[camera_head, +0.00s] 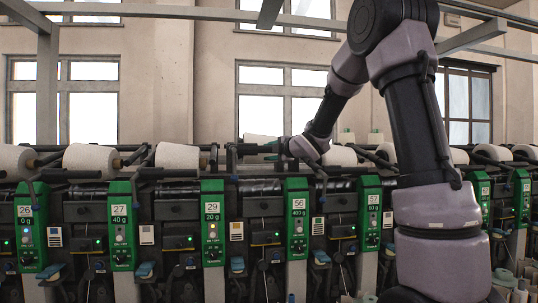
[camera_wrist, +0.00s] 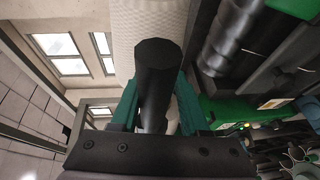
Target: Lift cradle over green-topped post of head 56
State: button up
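The green-topped post of head 56 (camera_head: 297,222) stands upright right of centre in the head view, with its number plate near the top. My gripper (camera_head: 268,148) is above it and slightly left, at the pale yarn cone (camera_head: 262,138) of that head. This cone sits higher than its neighbours and is mostly hidden behind the gripper. In the wrist view, the green fingers of my gripper (camera_wrist: 158,98) lie on both sides of a black cylindrical cradle handle (camera_wrist: 158,55) and appear to touch it. The white cone (camera_wrist: 148,18) lies behind the handle. The rest of the cradle is largely hidden.
Heads 29 (camera_head: 212,225) and 57 (camera_head: 370,218) stand on either side, with white cones (camera_head: 177,156) and dark cradle arms close by. Dark ribbed drum and green machine housing (camera_wrist: 225,108) lie close to the right of my gripper in the wrist view.

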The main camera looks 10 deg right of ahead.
jog(key=v, duration=1)
jog(key=shift+s, duration=0.4)
jog(key=shift+d, duration=0.15)
dwell(0.7)
jog(key=s+d+f+m+g+h, duration=0.25)
jog(key=s+d+m+h, duration=0.5)
jog(key=s+m, duration=0.65)
jog(key=s+a+f+m+g+y, duration=0.1)
jog(key=s+a+f+m+g, duration=0.1)
jog(key=s+m, duration=0.4)
jog(key=s+a+f+m+g+y, duration=0.2)
jog(key=s+m, duration=0.4)
jog(key=s, duration=0.4)
notch_tip(320, 180, down, 2)
jog(key=shift+a+f+g, duration=0.1)
jog(key=shift+a+g, duration=0.5)
jog(key=shift+g, duration=0.25)
